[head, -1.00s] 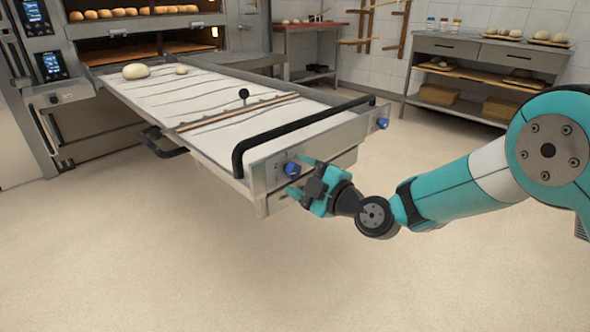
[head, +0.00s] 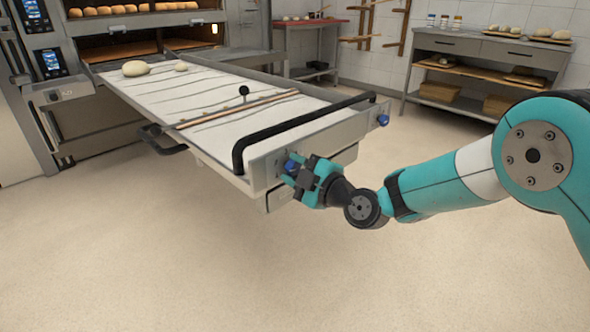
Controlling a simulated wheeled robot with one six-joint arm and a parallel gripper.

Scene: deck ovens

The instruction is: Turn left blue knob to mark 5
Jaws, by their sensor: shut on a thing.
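The left blue knob (head: 291,167) is on the front end panel of the long loader tray (head: 263,168), below the left end of the black handle bar. My gripper (head: 292,172) is at this knob, with its teal fingers shut on it. The fingers hide part of the knob. The marks around it are too small and too covered to read, so the knob's setting cannot be told. The right blue knob (head: 383,120) is at the right end of the same panel, clear of my gripper.
The black handle bar (head: 300,124) runs along the loader end just above the knobs. Two dough pieces (head: 136,68) lie on the loader's far end by the oven. A shelf table (head: 485,62) stands at the back right. The floor in front is clear.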

